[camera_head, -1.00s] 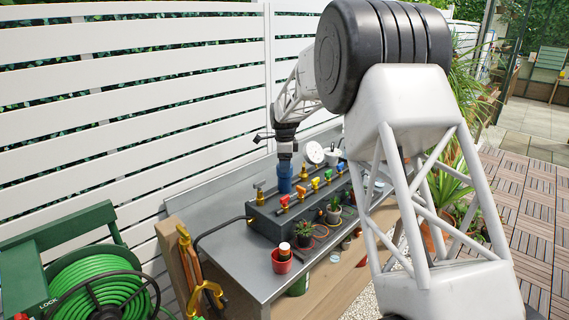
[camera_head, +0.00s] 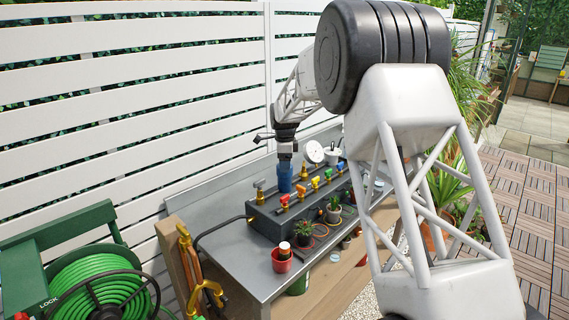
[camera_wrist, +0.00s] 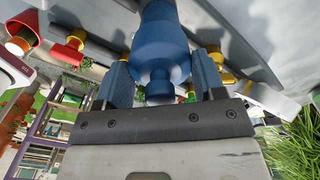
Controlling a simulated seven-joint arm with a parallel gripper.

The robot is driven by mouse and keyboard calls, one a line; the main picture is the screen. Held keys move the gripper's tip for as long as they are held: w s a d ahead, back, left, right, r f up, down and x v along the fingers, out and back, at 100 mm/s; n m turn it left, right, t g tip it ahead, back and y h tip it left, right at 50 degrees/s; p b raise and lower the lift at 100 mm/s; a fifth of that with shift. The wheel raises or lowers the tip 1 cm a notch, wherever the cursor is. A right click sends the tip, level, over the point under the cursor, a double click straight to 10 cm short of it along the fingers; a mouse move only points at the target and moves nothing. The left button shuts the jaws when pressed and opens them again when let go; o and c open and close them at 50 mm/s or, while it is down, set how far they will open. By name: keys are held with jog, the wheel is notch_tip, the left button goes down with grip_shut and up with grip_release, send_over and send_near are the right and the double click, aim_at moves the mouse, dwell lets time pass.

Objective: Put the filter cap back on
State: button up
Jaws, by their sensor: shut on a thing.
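A blue cap-like part (camera_head: 285,183), which I take to be the filter cap, is below my gripper (camera_head: 285,164) at the back of the dark manifold block. In the wrist view my gripper (camera_wrist: 162,70) has a finger on each side of the blue part's narrow knob (camera_wrist: 159,92) and is shut on it. The wider blue body (camera_wrist: 160,40) extends away from the fingers. The cap's lower edge is hard to make out in the head view, so I cannot tell whether it is seated on anything.
The dark manifold block (camera_head: 264,224) carries a row of coloured valves (camera_head: 314,183) close to the gripper. A white gauge (camera_head: 314,152) stands behind. Potted plants (camera_head: 305,236) and a red pot (camera_head: 282,264) stand in front. The metal bench (camera_head: 225,255) is clear at left.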

jog(key=o, duration=1.1)
jog(key=shift+r, duration=0.2)
jog(key=shift+r, duration=3.3)
grip_shut()
